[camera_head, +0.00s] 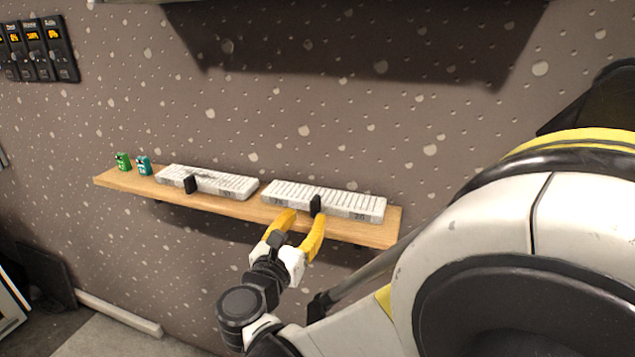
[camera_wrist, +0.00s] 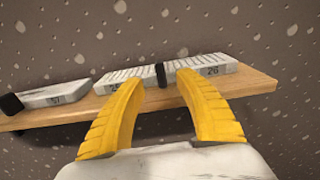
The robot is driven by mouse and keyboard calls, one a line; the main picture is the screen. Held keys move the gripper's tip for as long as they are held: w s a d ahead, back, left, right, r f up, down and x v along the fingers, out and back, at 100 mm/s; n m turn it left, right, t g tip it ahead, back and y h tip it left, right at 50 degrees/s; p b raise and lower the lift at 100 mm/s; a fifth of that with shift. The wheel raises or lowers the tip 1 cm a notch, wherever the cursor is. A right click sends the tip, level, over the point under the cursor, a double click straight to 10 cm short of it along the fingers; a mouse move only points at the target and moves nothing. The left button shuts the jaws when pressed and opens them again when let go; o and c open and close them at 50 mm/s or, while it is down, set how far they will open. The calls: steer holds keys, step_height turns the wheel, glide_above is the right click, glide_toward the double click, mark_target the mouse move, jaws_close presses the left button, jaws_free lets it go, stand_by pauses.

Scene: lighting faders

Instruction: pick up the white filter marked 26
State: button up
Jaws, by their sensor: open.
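The white filter marked 26 (camera_wrist: 217,69) is a flat ribbed white block with a black clip or handle (camera_wrist: 161,75) at the middle of its front edge. It lies on the wooden shelf and also shows in the head view (camera_head: 345,203), at the shelf's right part. The number 26 reads at its right end in the wrist view; a label at its left end is partly hidden by a finger. My gripper (camera_head: 304,216) has yellow fingers, open and empty, just in front of the filter, one on either side of the black handle. The fingers also show in the wrist view (camera_wrist: 158,88).
A second ribbed white filter (camera_head: 225,186), marked 57 in the wrist view (camera_wrist: 62,94), lies to the left with its own black handle. Green (camera_head: 123,162) and teal (camera_head: 143,166) small items stand at the left end of the wooden shelf (camera_head: 235,208). A speckled wall is behind.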

mark_target(312, 207)
steer(key=b+x, duration=0.1)
steer(key=x, duration=0.4)
steer(key=shift+w+r+b, duration=0.1)
steer(key=shift+w+b, duration=0.05)
steer(key=shift+b, duration=0.2)
jaws_close()
